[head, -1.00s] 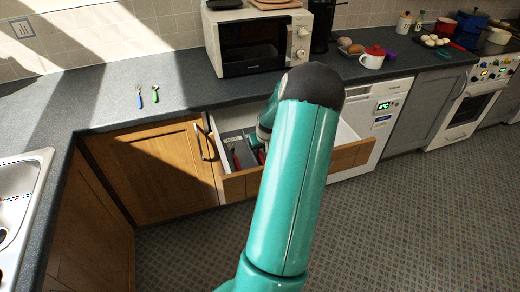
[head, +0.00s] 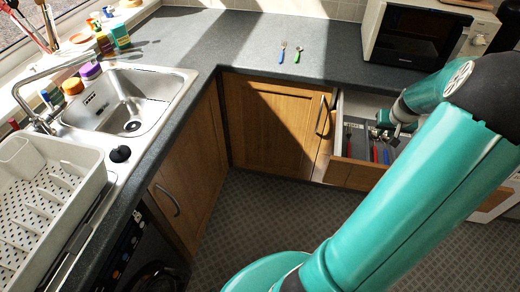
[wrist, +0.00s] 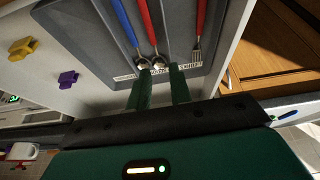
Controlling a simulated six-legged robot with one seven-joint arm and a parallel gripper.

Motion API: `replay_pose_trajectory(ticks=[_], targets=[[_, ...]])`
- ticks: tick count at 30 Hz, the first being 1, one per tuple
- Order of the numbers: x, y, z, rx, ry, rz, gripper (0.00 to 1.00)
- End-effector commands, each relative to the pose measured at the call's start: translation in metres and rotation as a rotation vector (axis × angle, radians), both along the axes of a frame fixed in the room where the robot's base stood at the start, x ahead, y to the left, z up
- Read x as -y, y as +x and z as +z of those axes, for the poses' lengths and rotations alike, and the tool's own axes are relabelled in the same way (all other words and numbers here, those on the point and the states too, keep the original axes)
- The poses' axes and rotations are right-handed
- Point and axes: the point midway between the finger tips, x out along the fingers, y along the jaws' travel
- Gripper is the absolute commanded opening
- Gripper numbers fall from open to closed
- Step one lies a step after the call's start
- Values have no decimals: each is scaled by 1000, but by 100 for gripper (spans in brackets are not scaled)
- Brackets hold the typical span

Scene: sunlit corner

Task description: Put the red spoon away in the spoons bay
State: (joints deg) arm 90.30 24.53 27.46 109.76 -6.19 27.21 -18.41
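The red spoon (wrist: 151,22) lies in the grey cutlery tray (wrist: 85,35) inside the open drawer, beside a blue-handled spoon (wrist: 124,22). Its metal bowl is close to my fingertips. A red-handled fork (wrist: 200,30) lies apart to the right in the wrist view. My gripper (wrist: 160,75) is open, its two green fingers apart near the spoon bowls, gripping nothing that I can see. In the head view, my gripper (head: 398,127) is over the drawer; the red spoon's handle (head: 375,152) shows below it. Labels line the tray's end but are too small to read surely.
A blue-handled fork (head: 282,54) and a green-handled spoon (head: 298,54) lie on the dark worktop (head: 225,42). A microwave (head: 415,35) stands above the drawer. The sink (head: 130,105) and dish rack (head: 50,185) are at left. Yellow and purple pieces (wrist: 68,79) are on a white surface.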

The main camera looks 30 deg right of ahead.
Motion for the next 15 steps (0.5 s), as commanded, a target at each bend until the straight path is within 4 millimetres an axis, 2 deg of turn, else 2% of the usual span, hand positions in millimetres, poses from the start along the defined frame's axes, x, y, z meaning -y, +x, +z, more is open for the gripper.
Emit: replay_pose_trajectory(ticks=[5,9,15], targets=[[-63,53,37,-48,-30,112,21],[-131,89,71,-78,-60,205,21],[-231,114,115,-90,-101,325,21]])
